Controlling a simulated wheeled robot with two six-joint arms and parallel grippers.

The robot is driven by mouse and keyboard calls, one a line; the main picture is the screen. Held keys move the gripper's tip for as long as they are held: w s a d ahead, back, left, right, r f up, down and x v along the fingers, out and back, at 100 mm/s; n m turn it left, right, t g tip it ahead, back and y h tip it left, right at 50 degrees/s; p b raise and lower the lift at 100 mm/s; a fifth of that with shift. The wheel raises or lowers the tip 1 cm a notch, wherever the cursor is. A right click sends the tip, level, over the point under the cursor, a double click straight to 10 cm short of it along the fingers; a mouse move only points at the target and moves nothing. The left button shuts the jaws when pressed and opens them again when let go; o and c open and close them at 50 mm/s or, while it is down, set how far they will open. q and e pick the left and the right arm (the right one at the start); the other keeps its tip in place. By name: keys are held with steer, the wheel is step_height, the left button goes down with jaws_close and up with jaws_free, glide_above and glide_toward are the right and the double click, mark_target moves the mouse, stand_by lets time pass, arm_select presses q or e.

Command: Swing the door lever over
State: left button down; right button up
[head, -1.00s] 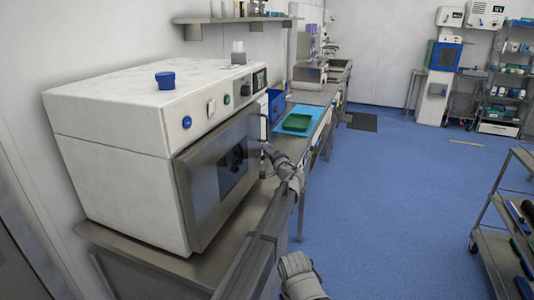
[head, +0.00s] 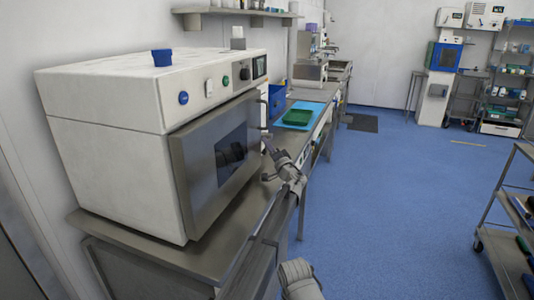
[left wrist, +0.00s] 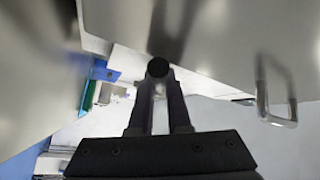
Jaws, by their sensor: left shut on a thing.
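A white box-shaped machine (head: 105,128) stands on a steel bench at the left in the head view. Its grey front door (head: 215,165) has a dark window and looks closed. The dark door lever (head: 264,113) is a thin bar at the door's right edge. My left gripper (head: 268,142) is at the lower end of the lever, in front of the door edge. In the left wrist view my left gripper's fingers (left wrist: 158,100) are shut around the lever's dark round end (left wrist: 158,68). The gripper hides part of the lever. My right gripper is not in view.
A steel bench continues beyond the machine, with a green tray (head: 298,117) on a blue mat and a blue bin (head: 277,100). A steel cart (head: 490,215) stands at the right. The blue floor between is clear. A metal loop (left wrist: 278,112) shows in the left wrist view.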

arm_select(q)
steer(key=shift+w+d+f+n+t+b, duration=0.25)
steer(key=shift+w+n+t+b, duration=0.1)
steer(key=shift+n+t+b, duration=0.1)
steer(key=shift+r+y, duration=0.1)
steer(key=shift+y, duration=0.3)
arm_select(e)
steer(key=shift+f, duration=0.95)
arm_select(q)
steer(key=c, duration=0.9)
jaws_free()
steer(key=shift+a, duration=0.1)
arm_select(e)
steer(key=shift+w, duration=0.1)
arm_select(q)
steer(key=shift+r, duration=0.1)
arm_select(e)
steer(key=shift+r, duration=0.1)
